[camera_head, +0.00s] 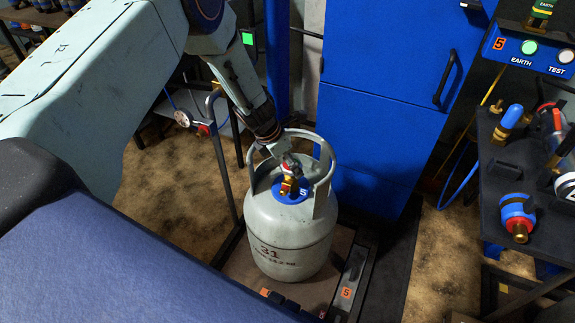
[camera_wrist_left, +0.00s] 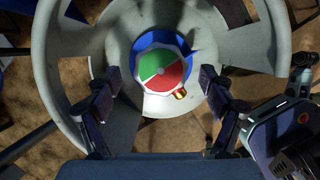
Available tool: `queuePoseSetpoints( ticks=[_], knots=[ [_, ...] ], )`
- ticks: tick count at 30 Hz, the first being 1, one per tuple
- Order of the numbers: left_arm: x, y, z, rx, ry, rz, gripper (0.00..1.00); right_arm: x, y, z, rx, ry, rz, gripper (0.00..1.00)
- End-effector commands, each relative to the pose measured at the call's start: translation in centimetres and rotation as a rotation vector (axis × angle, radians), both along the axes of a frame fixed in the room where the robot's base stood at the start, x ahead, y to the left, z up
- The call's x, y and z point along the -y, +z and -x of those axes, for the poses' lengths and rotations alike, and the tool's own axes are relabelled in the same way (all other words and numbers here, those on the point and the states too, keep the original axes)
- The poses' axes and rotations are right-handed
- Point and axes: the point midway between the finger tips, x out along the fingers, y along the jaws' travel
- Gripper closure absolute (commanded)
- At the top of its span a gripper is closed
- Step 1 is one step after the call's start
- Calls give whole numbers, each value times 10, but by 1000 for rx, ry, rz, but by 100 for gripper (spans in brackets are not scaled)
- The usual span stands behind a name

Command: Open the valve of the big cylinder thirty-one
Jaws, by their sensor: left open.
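The big cylinder (camera_head: 288,228) is grey-white, marked 31, and stands upright with a round guard collar (camera_head: 329,165) on top. A blue disc (camera_head: 304,191) marked 5 lies around the base of its brass valve. The valve knob (camera_wrist_left: 152,78), green and red on its face, shows in the wrist view inside the collar. My left gripper (camera_head: 287,160) points down into the collar from above. In the wrist view its open fingers (camera_wrist_left: 160,80) are on either side of the knob, with gaps visible; contact cannot be seen.
The cylinder stands on a low platform (camera_head: 348,262) with a 5 label. A blue cabinet (camera_head: 375,130) is close behind it. A dark rack (camera_head: 500,165) with fittings stands at the right, under an EARTH/TEST panel (camera_head: 530,50). A gauge (camera_head: 183,118) is at the left.

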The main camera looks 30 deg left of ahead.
Motion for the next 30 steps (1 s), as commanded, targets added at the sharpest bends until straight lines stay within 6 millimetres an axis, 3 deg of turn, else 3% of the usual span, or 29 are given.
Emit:
queuePoseSetpoints(
  ticks=[9, 27, 30],
  knots=[
    [1, -2, -2, 1, 0, 1, 18, 0, -1, 0, 0, 1, 0, 83],
    [-1, -1, -1, 2, 3, 1, 69, 0, -1, 0, 0, 0, 0, 83],
    [-1, -1, -1, 2, 3, 1, 72, 0, -1, 0, 0, 0, 0, 83]
  ],
)
